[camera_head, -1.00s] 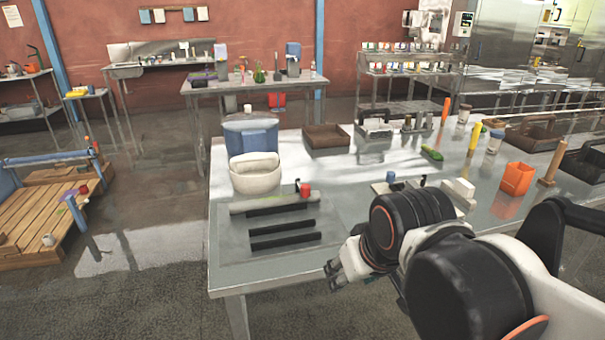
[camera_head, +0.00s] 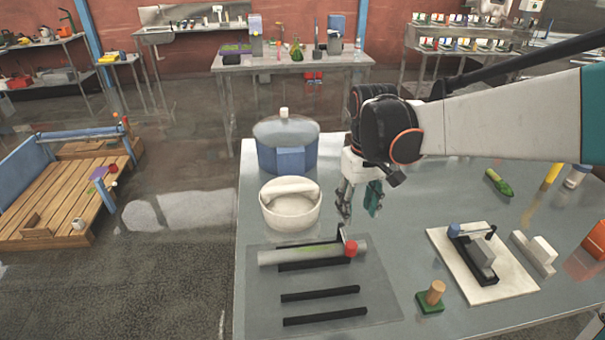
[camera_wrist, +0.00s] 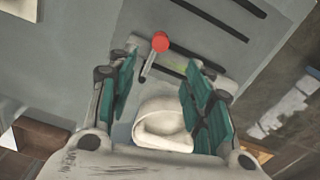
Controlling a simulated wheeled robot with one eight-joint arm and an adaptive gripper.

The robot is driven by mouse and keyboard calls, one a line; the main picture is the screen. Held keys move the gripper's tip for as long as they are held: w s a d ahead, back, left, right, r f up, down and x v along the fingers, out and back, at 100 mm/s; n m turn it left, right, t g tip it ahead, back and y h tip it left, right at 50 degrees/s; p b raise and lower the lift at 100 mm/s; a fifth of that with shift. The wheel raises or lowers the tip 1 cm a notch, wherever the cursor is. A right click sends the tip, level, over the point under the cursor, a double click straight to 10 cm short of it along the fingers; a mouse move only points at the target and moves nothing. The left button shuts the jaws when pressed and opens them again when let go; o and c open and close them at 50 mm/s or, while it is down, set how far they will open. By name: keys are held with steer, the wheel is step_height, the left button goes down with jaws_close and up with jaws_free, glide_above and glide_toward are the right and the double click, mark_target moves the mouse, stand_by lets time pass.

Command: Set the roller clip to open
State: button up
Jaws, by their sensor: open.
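A pale grey roller bar (camera_head: 305,254) lies on a flat grey mat. At its right end are a red ball knob (camera_head: 351,248) and a dark upright lever part (camera_head: 342,234); I take this to be the roller clip. In the wrist view, the red knob (camera_wrist: 160,42) tops a thin lever (camera_wrist: 149,66), which slants beside the bar. My gripper (camera_head: 359,203) is open and empty, pointing down above and just behind the clip, apart from it. In the wrist view the knob lies ahead, between the teal finger pads of my gripper (camera_wrist: 158,72).
A white round tub (camera_head: 290,213) and a blue water jug (camera_head: 286,150) stand behind the bar. Two black strips (camera_head: 320,293) lie in front. To the right are a white board (camera_head: 450,268) with a blue-knobbed clamp and a green-based wooden stamp (camera_head: 432,297).

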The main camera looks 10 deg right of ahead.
mark_target(352, 245)
step_height(352, 245, down, 14)
steer(key=b, duration=0.4)
steer(key=shift+s+r, duration=0.1)
steer(key=shift+r, duration=0.1)
jaws_close()
